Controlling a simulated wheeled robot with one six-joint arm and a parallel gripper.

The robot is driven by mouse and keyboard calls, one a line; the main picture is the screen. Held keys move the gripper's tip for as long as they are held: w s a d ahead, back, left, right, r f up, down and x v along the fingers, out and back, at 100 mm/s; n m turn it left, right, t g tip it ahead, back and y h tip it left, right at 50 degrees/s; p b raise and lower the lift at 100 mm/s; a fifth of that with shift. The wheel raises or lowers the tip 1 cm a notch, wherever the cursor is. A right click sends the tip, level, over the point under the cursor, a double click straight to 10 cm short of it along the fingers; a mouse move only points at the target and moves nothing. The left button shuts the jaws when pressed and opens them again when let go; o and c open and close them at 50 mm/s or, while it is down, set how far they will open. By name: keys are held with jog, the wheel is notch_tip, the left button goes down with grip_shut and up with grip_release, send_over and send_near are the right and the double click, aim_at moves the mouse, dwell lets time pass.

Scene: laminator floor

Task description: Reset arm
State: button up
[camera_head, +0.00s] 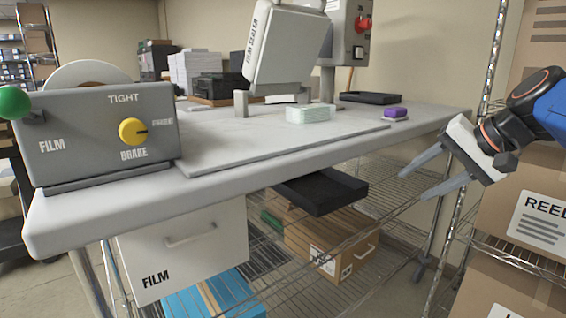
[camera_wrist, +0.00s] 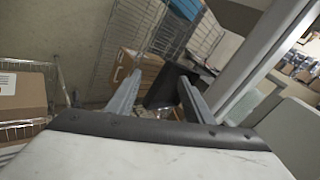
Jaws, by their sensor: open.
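My blue and black arm reaches in from the right edge. In the wrist view my gripper (camera_wrist: 160,88) also shows open. A black tray (camera_wrist: 165,88) and a cardboard box (camera_wrist: 135,72) lie beyond the fingers there, not touching them as far as I can tell.
Wire shelving with cartons (camera_head: 530,210) stands close on the right. The black tray (camera_head: 320,188) sits under the bench edge.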

jog(key=s+f+n+g+h, duration=0.1)
jog(key=s+f+n+h, duration=0.1)
jog(key=s+f, duration=0.6)
jog(key=s+a+f+n+g+h, duration=0.1)
jog(key=s+f+n+h, duration=0.2)
jog(key=s+f, duration=0.6)
notch_tip(320, 180, down, 6)
jog(key=shift+s+f+n, duration=0.2)
jog(key=shift+f+n, duration=0.05)
jog(key=shift+n, duration=0.55)
